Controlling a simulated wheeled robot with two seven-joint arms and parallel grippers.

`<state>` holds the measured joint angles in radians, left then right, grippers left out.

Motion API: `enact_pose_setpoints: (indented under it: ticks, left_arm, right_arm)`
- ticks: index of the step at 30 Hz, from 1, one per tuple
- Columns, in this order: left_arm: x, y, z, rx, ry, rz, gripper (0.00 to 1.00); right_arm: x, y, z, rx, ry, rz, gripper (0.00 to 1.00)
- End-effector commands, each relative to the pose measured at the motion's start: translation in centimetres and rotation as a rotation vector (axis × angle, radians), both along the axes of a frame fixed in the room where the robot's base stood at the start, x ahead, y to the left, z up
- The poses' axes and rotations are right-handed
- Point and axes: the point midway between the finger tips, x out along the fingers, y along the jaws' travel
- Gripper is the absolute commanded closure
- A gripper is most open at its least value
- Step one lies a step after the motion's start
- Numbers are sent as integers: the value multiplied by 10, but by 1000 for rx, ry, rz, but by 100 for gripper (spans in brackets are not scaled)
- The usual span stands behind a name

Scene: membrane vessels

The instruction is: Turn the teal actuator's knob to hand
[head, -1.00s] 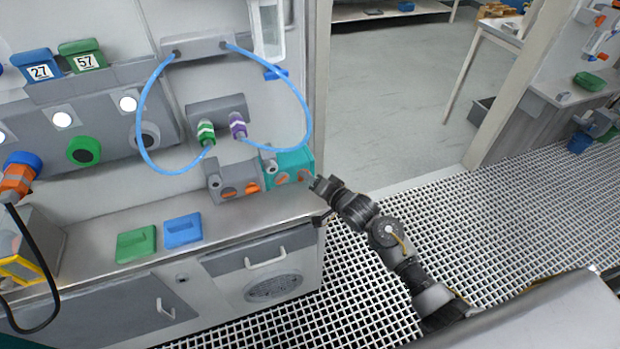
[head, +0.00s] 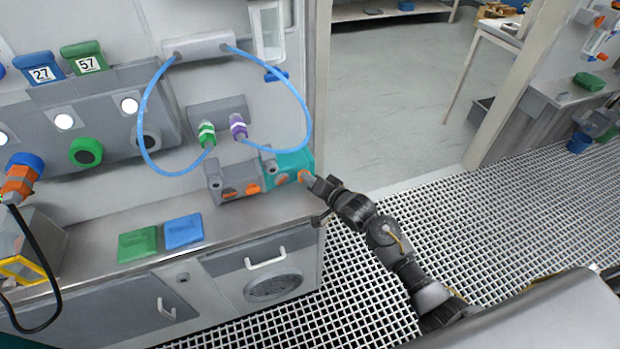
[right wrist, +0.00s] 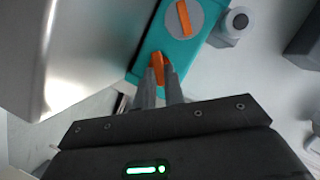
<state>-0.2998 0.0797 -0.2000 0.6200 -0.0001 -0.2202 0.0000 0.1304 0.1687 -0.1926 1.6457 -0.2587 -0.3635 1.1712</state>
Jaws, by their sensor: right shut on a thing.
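The teal actuator (head: 294,165) is mounted at the right end of the wall panel, beside a grey actuator (head: 228,182). In the right wrist view the teal actuator (right wrist: 199,47) shows a round grey dial with an orange bar (right wrist: 184,19) and, nearer to me, an orange knob (right wrist: 157,62). My right gripper (head: 308,179) is at the right end of the teal actuator. In the right wrist view its fingers (right wrist: 160,76) are shut on the orange knob, which they partly hide. My left gripper is not in view.
A steel counter (head: 100,240) runs below, with a green block (head: 137,244) and a blue block (head: 183,231) on it. Blue hoses (head: 307,110) loop above the actuators. A doorpost edge stands just right of the panel, with open floor beyond.

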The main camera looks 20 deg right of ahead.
Motion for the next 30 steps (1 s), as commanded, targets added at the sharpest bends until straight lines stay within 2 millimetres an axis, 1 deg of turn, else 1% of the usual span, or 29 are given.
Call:
enact_pose_setpoints:
  ticks: [1, 5, 15, 24, 30]
  left_arm:
    - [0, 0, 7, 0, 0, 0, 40]
    - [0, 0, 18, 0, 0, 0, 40]
    - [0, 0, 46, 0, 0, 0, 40]
    - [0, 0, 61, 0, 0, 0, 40]
    - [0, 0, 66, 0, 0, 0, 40]
  right_arm:
    - [0, 0, 3, -21, 1, 0, 100]
    - [0, 2, 5, -103, -2, 0, 100]
    - [-1, 5, 7, -388, -20, 0, 100]
    - [-1, 8, 7, -601, -36, 0, 100]
    - [-1, 9, 6, -688, -41, 0, 100]
